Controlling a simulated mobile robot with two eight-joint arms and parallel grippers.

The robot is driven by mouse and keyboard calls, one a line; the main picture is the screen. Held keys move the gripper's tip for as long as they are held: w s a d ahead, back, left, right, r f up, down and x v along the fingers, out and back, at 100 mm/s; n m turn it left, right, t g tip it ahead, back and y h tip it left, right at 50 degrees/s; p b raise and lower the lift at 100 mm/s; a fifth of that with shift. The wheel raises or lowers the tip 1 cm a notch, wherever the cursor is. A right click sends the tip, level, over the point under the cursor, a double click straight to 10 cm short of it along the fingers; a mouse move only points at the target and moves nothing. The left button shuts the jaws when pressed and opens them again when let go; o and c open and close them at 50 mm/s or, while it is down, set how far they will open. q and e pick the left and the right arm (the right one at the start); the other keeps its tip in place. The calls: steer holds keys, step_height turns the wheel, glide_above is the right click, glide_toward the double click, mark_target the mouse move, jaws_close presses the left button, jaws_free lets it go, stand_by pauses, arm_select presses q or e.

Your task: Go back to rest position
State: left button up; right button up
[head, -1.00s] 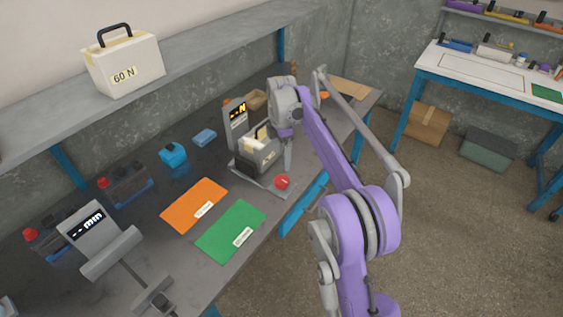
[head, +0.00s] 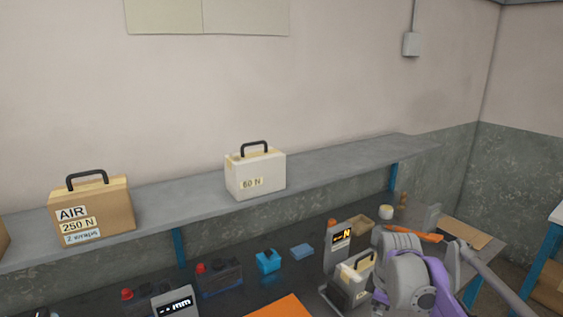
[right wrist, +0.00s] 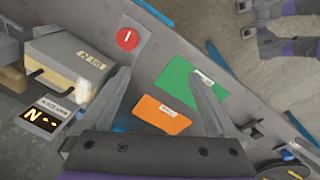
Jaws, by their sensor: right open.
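My right arm (head: 410,275) comes in at the lower right of the head view; its fingertips are out of frame there. In the right wrist view my right gripper (right wrist: 158,75) is open, with its two fingers spread apart and nothing between them. Beyond the fingers lie the green mat (right wrist: 186,82) and the orange mat (right wrist: 162,115) on the dark bench. A pale-and-grey handled case (head: 352,280) is beside the arm in the head view. It also shows left of the fingers in the right wrist view (right wrist: 68,58).
A display with an N (head: 338,245) stands behind the case. A red button (right wrist: 127,38) is near the bench edge. The shelf (head: 330,178) above holds a white 60 N case (head: 255,175) and a tan AIR case (head: 92,208).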

steer(key=s+a+f+m+t, duration=0.1)
steer(key=s+m, duration=0.3)
steer(key=s, duration=0.4)
steer(key=s+a+f+m+t, duration=0.1)
steer(key=s+a+f+m, duration=0.2)
steer(key=s, duration=0.5)
steer(key=s+a+f+m+t+p, duration=0.1)
steer(key=s+f+m, duration=0.3)
steer(key=s, duration=0.4)
steer(key=shift+s+a+f+m+t, duration=0.2)
steer(key=shift+s+a+m+t, duration=0.1)
steer(key=shift+a+m, duration=0.1)
